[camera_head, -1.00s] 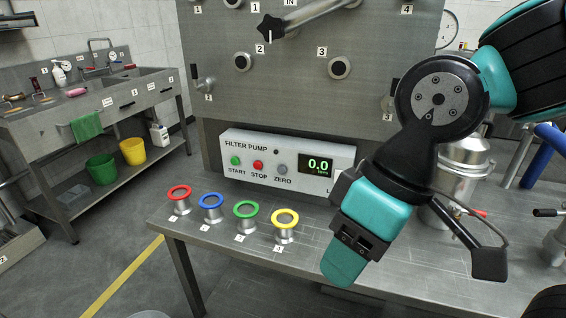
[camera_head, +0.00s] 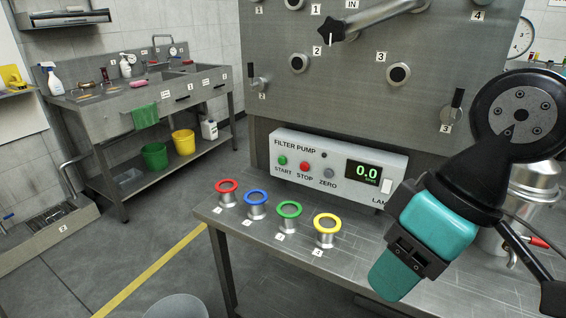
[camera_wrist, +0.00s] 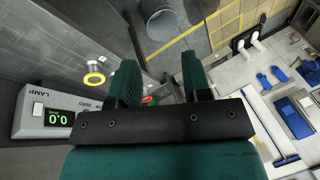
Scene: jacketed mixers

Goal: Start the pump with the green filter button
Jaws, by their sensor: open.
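The white filter pump box (camera_head: 340,165) stands on the steel table against the steel panel. Its green START button (camera_head: 283,160) is at the left, beside the red STOP button (camera_head: 305,167) and the grey ZERO button (camera_head: 329,173). The display (camera_head: 364,175) reads 0.0. My gripper (camera_head: 388,285) is to the right of the buttons and in front of the box, apart from it. In the wrist view my gripper (camera_wrist: 158,75) is open, with nothing visible held between its fingers. The pump box (camera_wrist: 45,108) shows at the left there; the START button is hidden.
Red (camera_head: 227,187), blue (camera_head: 256,198), green (camera_head: 289,210) and yellow (camera_head: 327,224) ringed cups stand in a row on the table (camera_head: 270,240) before the box. A dark-handled valve (camera_head: 452,108) hangs on the panel at right. A steel vessel (camera_head: 535,185) stands behind my arm.

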